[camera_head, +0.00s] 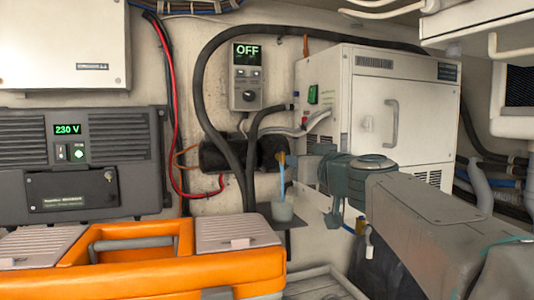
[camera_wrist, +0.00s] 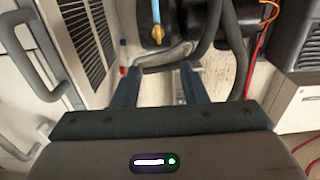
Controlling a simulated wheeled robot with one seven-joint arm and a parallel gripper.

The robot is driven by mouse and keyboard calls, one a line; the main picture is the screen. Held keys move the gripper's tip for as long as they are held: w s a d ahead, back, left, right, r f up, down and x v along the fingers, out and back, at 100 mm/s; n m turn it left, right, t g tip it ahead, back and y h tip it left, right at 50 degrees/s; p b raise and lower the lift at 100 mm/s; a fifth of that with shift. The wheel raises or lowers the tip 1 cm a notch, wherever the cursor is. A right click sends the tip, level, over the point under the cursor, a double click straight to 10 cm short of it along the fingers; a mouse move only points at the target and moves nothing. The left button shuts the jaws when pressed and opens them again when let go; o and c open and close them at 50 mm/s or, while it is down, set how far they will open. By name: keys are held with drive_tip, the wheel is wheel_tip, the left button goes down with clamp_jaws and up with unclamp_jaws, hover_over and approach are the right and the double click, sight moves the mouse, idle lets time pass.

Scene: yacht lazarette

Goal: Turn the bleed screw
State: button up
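The bleed screw looks like the small brass fitting (camera_head: 281,159) on the right end of the dark cylindrical pump or filter body (camera_head: 222,155). A light blue tube (camera_head: 282,182) runs from it down into a small grey-blue cup (camera_head: 282,211). In the wrist view the brass piece (camera_wrist: 157,39) is beyond the fingertips, roughly in line with the gap between them, with the blue tube (camera_wrist: 155,12) joining it. My gripper (camera_wrist: 160,72) is open, with nothing between its fingers. In the head view my gripper (camera_head: 301,163) is just right of the brass fitting; its fingertips are hard to make out.
A white cabinet (camera_head: 355,75) with a handle stands behind my gripper. Thick black hoses (camera_head: 202,85) loop around the pump body. A control panel reading OFF (camera_head: 247,77) is on the wall. An orange toolbox (camera_head: 140,270) fills the front left, beside a grey 230 V unit (camera_head: 80,160).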

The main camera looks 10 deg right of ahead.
sight(284, 154)
drive_tip(key=w, duration=0.3)
drive_tip(key=w+a+p, duration=0.1)
drive_tip(key=w, duration=0.3)
drive_tip(key=w+p, duration=0.1)
drive_tip(key=w, duration=0.2)
drive_tip(key=shift+w+a, duration=0.2)
drive_tip(key=shift+a, duration=0.2)
clamp_jaws()
